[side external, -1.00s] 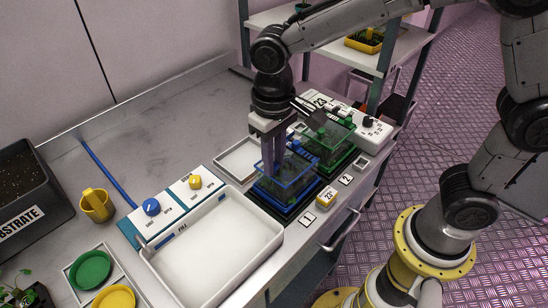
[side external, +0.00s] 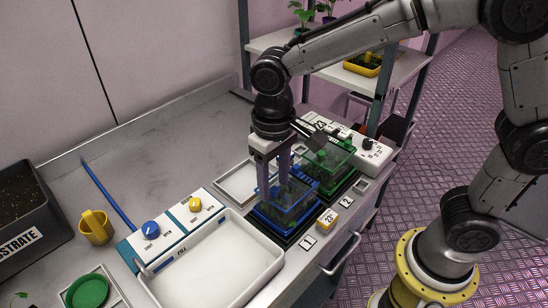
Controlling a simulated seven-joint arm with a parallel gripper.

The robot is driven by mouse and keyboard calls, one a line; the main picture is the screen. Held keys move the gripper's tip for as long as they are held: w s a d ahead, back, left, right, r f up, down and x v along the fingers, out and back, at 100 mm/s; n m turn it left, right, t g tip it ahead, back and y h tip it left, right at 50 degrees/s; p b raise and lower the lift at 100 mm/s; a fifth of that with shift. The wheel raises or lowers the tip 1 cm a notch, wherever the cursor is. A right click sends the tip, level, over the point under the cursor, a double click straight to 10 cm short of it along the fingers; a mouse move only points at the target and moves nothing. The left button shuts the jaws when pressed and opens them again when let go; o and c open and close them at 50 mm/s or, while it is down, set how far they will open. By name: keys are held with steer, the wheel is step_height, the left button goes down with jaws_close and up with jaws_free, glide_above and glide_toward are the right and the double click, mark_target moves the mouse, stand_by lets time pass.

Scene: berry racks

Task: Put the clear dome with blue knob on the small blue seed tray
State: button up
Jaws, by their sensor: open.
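The clear dome with blue edges (side external: 300,191) sits over the small blue seed tray (side external: 279,225) and looks level. Green seedlings show through its walls. I cannot tell whether its rim is fully seated. My gripper (side external: 274,186) points straight down at the top of the dome, with its fingers apart. The blue knob is hidden by the fingers.
A green tray with a clear green-edged dome (side external: 330,160) stands close behind on the right. A white tray (side external: 232,184) lies at the left, and a large white basin (side external: 215,268) is in front. A knob panel (side external: 150,236) and a yellow cup (side external: 96,227) stand further left.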

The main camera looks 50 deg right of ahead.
step_height(320, 180, up, 11)
steer(key=s+d+f+t, duration=0.1)
steer(key=s+d+t, duration=0.1)
steer(key=s+d, duration=0.5)
steer(key=s+d+f+t, duration=0.2)
steer(key=s+d+t, duration=0.1)
steer(key=s+d, duration=0.5)
steer(key=shift+s+d+f+t, duration=0.2)
steer(key=shift+d+f+t, duration=0.1)
